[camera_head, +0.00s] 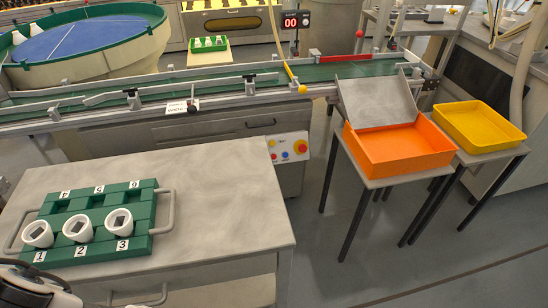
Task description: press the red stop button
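A red round button (300,146) sits on the right of a small control panel (288,158) on the front of the conveyor's cabinet. It appears to be on a yellow backing. Smaller blue and yellow buttons are to its left on the same panel. Nothing covers the red button in the head view, and nothing touches it. Part of my arm, black and white, shows in the bottom left corner, far from the panel. My gripper's fingers do not show.
A grey table (230,200) stands in front of the cabinet, with a green numbered rack (140,215) holding white parts. An orange bin (400,150) with a raised grey plate and a yellow tray (480,125) stand on the right. Floor is free between table and orange bin's stand.

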